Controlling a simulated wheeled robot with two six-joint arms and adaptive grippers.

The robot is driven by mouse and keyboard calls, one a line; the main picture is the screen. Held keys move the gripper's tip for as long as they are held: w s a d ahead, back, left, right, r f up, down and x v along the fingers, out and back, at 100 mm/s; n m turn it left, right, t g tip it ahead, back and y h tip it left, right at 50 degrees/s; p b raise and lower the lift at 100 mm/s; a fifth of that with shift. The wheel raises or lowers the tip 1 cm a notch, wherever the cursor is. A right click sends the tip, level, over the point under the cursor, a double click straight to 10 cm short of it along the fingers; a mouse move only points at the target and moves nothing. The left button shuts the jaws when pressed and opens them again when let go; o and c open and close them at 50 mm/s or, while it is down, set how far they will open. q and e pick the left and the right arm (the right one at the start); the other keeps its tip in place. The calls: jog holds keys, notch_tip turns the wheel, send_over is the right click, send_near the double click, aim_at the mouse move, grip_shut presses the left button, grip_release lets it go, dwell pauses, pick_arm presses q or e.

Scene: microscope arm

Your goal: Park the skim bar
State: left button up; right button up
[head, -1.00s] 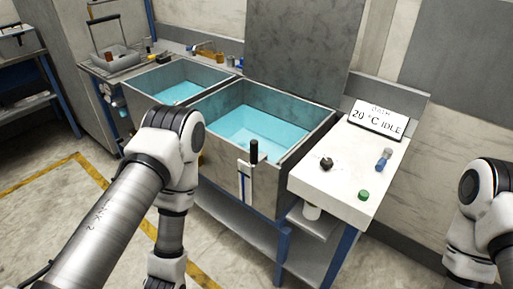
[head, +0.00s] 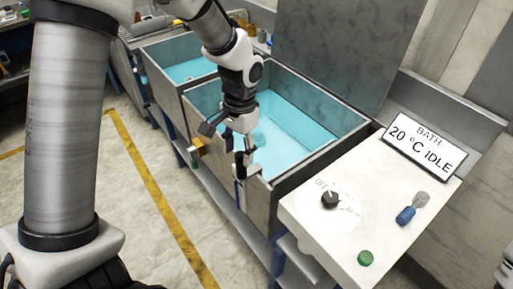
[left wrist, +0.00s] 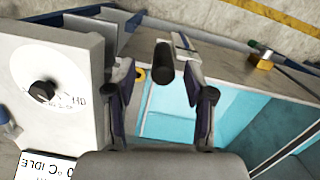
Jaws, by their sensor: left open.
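The skim bar is not labelled; the likely part is an upright black handle (left wrist: 163,62) on a pale bracket (left wrist: 183,42) at the front wall of the near tank. In the left wrist view the handle stands between the two fingers of my left gripper (left wrist: 160,95), with gaps on both sides. In the head view my left gripper (head: 230,138) points down over the tank's front rim, open, and partly hides the handle. My right gripper is out of view.
The near tank (head: 318,165) holds blue liquid, with a second tank (head: 165,52) beyond it. On the right, a white panel (head: 330,238) carries a black dial (head: 330,198), a green button (head: 365,257), a blue-grey switch (head: 408,212) and a sign reading "BATH 20 °C IDLE" (head: 425,145).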

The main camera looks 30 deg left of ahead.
aim_at(240, 154)
pick_arm(q)
jog(key=r, duration=0.2)
jog(key=r+t, duration=0.1)
jog(key=shift+w+r, duration=0.4)
jog(key=shift+s+a+r, duration=0.15)
jog(key=shift+s+r, duration=0.05)
jog(key=shift+r, duration=0.05)
jog(key=f, duration=0.7)
jog(key=shift+w, duration=0.3)
jog(key=shift+s+f, duration=0.2)
jog(key=shift+f, duration=0.15)
jog(key=shift+w, duration=0.1)
grip_shut()
